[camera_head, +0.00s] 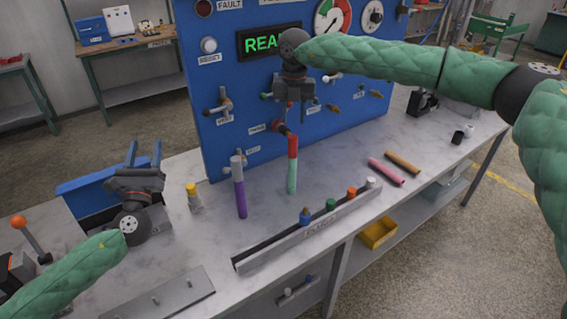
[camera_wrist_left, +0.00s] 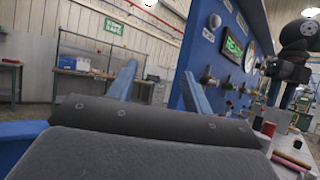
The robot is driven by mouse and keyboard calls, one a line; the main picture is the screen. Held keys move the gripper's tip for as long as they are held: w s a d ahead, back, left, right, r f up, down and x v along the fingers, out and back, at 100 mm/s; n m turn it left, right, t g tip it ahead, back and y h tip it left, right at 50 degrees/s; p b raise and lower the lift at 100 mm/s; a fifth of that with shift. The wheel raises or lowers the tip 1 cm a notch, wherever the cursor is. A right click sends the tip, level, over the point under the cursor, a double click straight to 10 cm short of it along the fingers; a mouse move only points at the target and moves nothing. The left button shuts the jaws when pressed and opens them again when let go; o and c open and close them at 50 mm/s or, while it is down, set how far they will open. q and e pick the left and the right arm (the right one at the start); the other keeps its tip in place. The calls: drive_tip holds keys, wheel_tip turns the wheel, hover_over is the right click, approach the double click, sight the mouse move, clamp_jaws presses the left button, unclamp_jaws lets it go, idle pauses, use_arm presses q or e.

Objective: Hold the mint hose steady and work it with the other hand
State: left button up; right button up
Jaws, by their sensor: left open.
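The mint hose (camera_head: 292,178) hangs nearly upright by the panel, with a red section at its upper end just below a red-handled fitting. My right gripper (camera_head: 292,116) points down in front of the panel, just above the red section. A gap shows between it and the mint part, and its jaw opening is unclear. My left gripper (camera_head: 144,150) is open and empty, well left of the hose, over the table. Its two fingers also show in the left wrist view (camera_wrist_left: 156,88). A purple hose (camera_head: 240,196) with a grey upper end stands left of the mint one.
The blue panel (camera_head: 225,150) stands behind the hoses, with several valves. A grey rack (camera_head: 310,228) with several coloured plugs lies in front. A yellow-capped bottle (camera_head: 194,198) is between my left gripper and the purple hose. Pink (camera_head: 386,172) and orange (camera_head: 402,161) tubes lie right.

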use_arm(q)
drive_tip(key=w+d+r+m+g+h, duration=0.15)
drive_tip(key=w+d, duration=0.25)
drive_tip(key=d, duration=0.8)
drive_tip(key=w+d+r+n+h, duration=0.1)
drive_tip(key=w+d+r, duration=0.2)
drive_tip(key=d, duration=0.9)
drive_tip(key=w+d+f+m+g+h, duration=0.1)
drive_tip(key=d+f, duration=0.2)
drive_tip(key=f, duration=0.2)
drive_tip(key=w+d+f+m+g+h, duration=0.1)
drive_tip(key=d+f+m+g+h, duration=0.1)
drive_tip(key=d+f, duration=0.2)
drive_tip(key=w+d+f+m+g+h, duration=0.1)
drive_tip(key=d+f+g+h, duration=0.1)
drive_tip(key=f, duration=0.4)
drive_tip(key=shift+d+g, duration=0.25)
drive_tip(key=shift+d, duration=0.5)
approach(291, 171)
drive_tip(key=x, duration=1)
drive_tip(key=shift+f, duration=0.1)
drive_tip(key=shift+w+d, duration=0.2)
drive_tip(key=shift+w, duration=0.5)
